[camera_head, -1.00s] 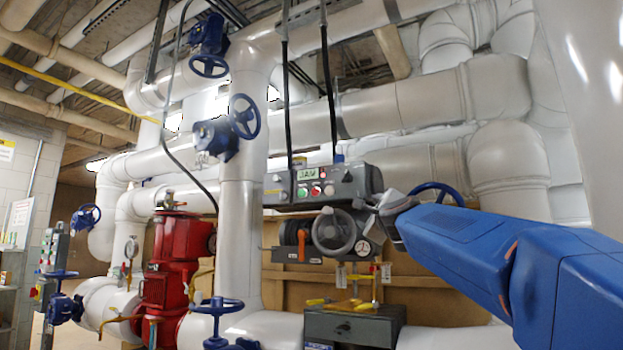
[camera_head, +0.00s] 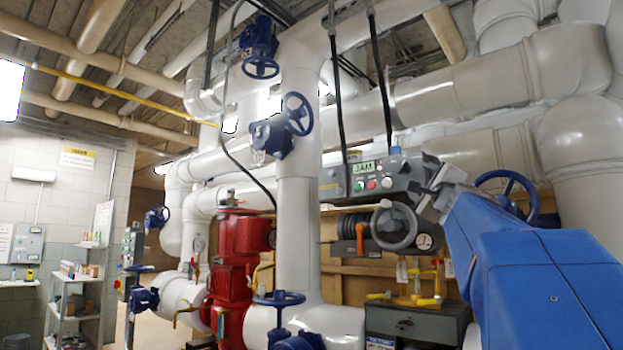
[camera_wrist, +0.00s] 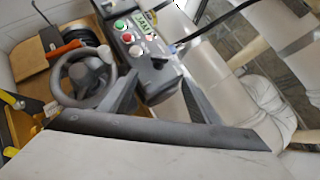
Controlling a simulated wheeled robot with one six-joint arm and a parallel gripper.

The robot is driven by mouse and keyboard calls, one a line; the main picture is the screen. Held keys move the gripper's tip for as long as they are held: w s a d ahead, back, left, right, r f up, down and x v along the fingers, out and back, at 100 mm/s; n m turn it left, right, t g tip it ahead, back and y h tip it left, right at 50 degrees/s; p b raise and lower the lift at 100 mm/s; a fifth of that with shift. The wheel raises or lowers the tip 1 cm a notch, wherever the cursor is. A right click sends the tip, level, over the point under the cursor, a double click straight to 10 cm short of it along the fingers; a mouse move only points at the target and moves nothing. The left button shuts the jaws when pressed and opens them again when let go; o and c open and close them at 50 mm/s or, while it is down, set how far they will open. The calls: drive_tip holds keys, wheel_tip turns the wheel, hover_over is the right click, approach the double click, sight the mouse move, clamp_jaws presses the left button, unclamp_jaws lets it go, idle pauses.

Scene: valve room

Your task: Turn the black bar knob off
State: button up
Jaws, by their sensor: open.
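The black bar knob (camera_wrist: 158,62) shows in the wrist view on the face of a grey control box (camera_wrist: 150,85), just past the display and buttons. In the head view, the control box (camera_head: 340,183) hangs on the pipework right of centre, and the knob (camera_head: 405,168) is a small dark shape near its right end. My gripper (camera_head: 432,186) is at the right end of the box in the head view. In the wrist view my gripper (camera_wrist: 160,80) is open, its two dark fingers apart with the knob between and beyond their tips. I cannot tell whether they touch anything.
A grey handwheel (camera_head: 394,226) and an orange-handled lever (camera_head: 360,238) sit below the box. A blue handwheel (camera_head: 507,190) stands behind my arm. A grey cabinet (camera_head: 410,322) with yellow-handled things is below. White pipes surround the area.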

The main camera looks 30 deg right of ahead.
sight(403, 168)
drive_tip(key=x, duration=1.7)
drive_tip(key=shift+w+d+r, duration=0.1)
drive_tip(key=shift+w, duration=0.05)
drive_tip(key=c, duration=1.1)
